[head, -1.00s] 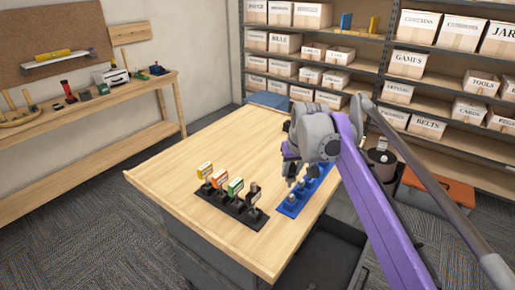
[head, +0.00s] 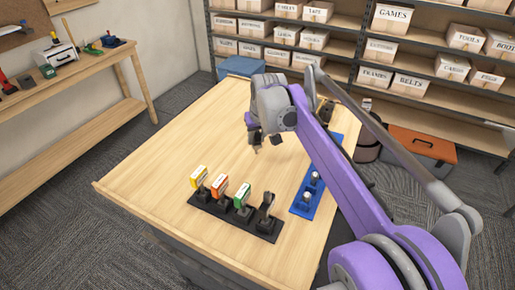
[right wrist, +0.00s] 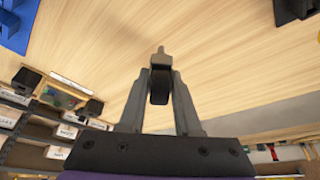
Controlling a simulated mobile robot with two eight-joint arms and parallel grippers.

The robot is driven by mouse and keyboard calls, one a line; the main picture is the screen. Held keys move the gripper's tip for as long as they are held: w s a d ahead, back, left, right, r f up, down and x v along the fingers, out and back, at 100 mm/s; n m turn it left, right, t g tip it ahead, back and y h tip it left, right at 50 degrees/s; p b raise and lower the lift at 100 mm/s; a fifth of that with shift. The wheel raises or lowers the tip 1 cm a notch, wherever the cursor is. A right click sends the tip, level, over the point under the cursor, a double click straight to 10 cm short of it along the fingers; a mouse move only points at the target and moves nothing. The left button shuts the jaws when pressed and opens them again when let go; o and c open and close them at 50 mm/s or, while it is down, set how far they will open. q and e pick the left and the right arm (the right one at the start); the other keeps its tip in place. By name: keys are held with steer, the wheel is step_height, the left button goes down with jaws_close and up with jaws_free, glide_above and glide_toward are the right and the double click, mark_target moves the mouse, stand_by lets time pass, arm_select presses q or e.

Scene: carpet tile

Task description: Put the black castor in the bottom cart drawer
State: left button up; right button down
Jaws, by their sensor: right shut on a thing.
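In the head view the castor is mostly hidden by the gripper. The cart (head: 150,160) fills the middle of the head view. My left gripper is not in view.
A black rack (head: 233,218) holds yellow, orange and green-labelled pieces and a dark one. A blue rack (head: 305,208) with grey-stemmed pieces is partly behind my arm. A blue box (head: 241,67) stands at the far end. The left of the top is clear.

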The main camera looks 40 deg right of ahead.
mark_target(257, 147)
steer(key=shift+w+f, duration=0.1)
steer(key=shift+f, duration=2.35)
steer(key=shift+f, duration=0.1)
steer(key=c, duration=0.6)
jaws_free()
